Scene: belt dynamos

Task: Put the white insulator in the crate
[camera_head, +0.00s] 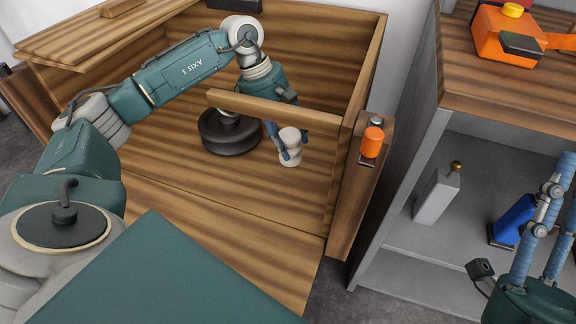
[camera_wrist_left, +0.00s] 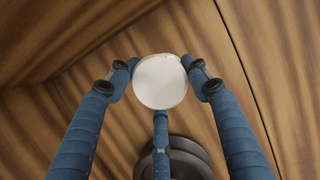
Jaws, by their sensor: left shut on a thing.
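The white insulator (camera_head: 290,153) is held by my left gripper (camera_head: 287,143) inside the wooden crate (camera_head: 275,205). In the left wrist view the insulator (camera_wrist_left: 160,82) shows as a pale round end between the blue fingers (camera_wrist_left: 160,90), which are closed around it. In the head view it hangs upright near the crate's right part, low over the boards. I cannot tell whether it touches the floor. My right gripper (camera_head: 545,230) is at the lower right, with blue fingers partly cut off by the frame edge.
A dark round wheel (camera_head: 230,132) lies in the crate, left of the insulator. A wooden bar (camera_head: 275,108) crosses above. A grey shelf holds a grey box (camera_head: 437,195) and a blue object (camera_head: 513,218).

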